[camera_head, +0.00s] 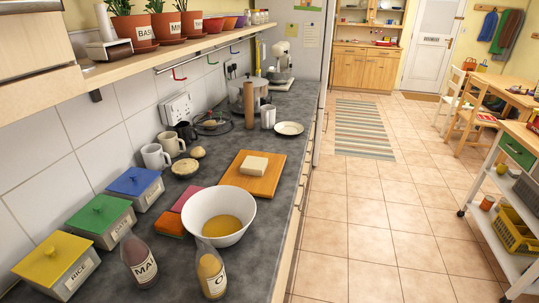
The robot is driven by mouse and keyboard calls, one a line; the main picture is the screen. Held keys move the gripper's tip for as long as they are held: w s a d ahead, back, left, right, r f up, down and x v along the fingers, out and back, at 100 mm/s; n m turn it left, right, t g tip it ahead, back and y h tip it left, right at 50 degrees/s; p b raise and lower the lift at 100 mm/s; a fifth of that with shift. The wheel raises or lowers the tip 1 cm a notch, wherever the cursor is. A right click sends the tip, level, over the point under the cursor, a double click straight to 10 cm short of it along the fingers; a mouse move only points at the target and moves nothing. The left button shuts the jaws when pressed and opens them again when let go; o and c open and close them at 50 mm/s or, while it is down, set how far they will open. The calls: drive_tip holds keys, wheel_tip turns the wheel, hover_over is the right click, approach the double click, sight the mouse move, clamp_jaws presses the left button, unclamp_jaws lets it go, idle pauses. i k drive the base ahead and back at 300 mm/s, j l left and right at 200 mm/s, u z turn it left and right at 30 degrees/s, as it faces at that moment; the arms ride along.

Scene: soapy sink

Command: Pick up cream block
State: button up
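A cream block (254,166) lies on an orange-brown wooden board (268,185) on the dark grey counter. Its top and near side show, and nothing covers it. My gripper is not in view, and no part of my arm can be made out.
A white bowl of yellow liquid (218,217) stands in front of the board. Two bottles (211,270), lidded boxes (102,214), mugs (156,157) and a small pie-like dish (185,167) stand around it to the left. A white plate (289,128) lies behind. A shelf (180,55) overhangs the counter's left side.

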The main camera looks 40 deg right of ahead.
sight(252, 166)
drive_tip(key=i+l, duration=0.1)
drive_tip(key=l, duration=0.3)
drive_tip(key=i+l, duration=0.15)
drive_tip(key=l, duration=0.2)
drive_tip(key=i+l, duration=0.1)
drive_tip(key=l, duration=0.3)
drive_tip(key=i+l, duration=0.1)
drive_tip(key=l, duration=0.25)
drive_tip(key=i+l, duration=0.1)
drive_tip(key=l, duration=0.3)
drive_tip(key=i+l, duration=0.15)
drive_tip(key=l, duration=0.2)
drive_tip(key=i+l, duration=0.1)
drive_tip(key=l, duration=0.3)
